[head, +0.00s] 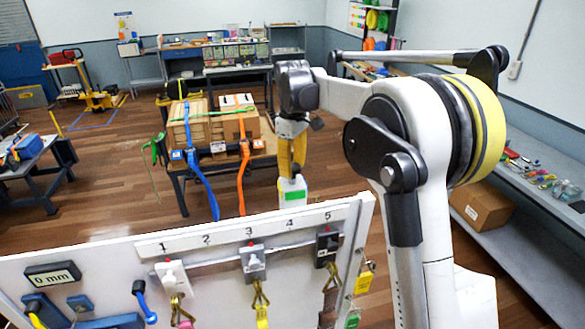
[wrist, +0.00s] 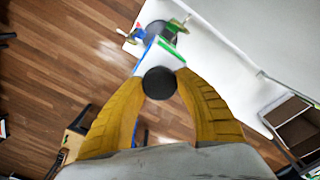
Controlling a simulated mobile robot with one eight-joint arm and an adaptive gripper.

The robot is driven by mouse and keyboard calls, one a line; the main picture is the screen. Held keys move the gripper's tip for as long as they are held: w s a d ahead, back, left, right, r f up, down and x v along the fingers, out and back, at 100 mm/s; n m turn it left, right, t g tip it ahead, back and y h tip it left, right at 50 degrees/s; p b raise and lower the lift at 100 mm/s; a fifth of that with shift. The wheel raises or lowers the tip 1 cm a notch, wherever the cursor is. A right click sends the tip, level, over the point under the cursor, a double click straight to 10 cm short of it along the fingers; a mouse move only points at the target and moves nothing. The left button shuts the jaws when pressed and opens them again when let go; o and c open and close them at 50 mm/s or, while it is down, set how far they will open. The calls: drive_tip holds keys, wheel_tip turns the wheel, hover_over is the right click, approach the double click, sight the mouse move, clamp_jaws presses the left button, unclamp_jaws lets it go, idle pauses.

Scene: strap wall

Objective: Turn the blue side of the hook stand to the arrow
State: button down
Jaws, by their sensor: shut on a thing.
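The hook stand (head: 292,192) is a white block with a green patch facing the head camera, just beyond the top edge of the numbered board. In the wrist view the stand (wrist: 171,62) shows a white top, a blue strip along its left side and green bits at its far end. Small hooks stick out beyond it. My gripper (head: 291,172) points down at it with yellow fingers. In the wrist view my gripper (wrist: 160,78) is shut on the stand's dark round knob (wrist: 160,84). I cannot make out the arrow in either view.
A white board (head: 100,262) numbered 1 to 5 stands in front, with clips and straps hanging on it. Behind is a table with wooden boxes (head: 198,128) tied by blue and orange straps. A grey shelf (head: 515,245) runs along the right.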

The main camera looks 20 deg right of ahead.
idle(0.3)
drive_tip(key=c, duration=0.8)
unclamp_jaws()
wheel_tip(320, 180, up, 12)
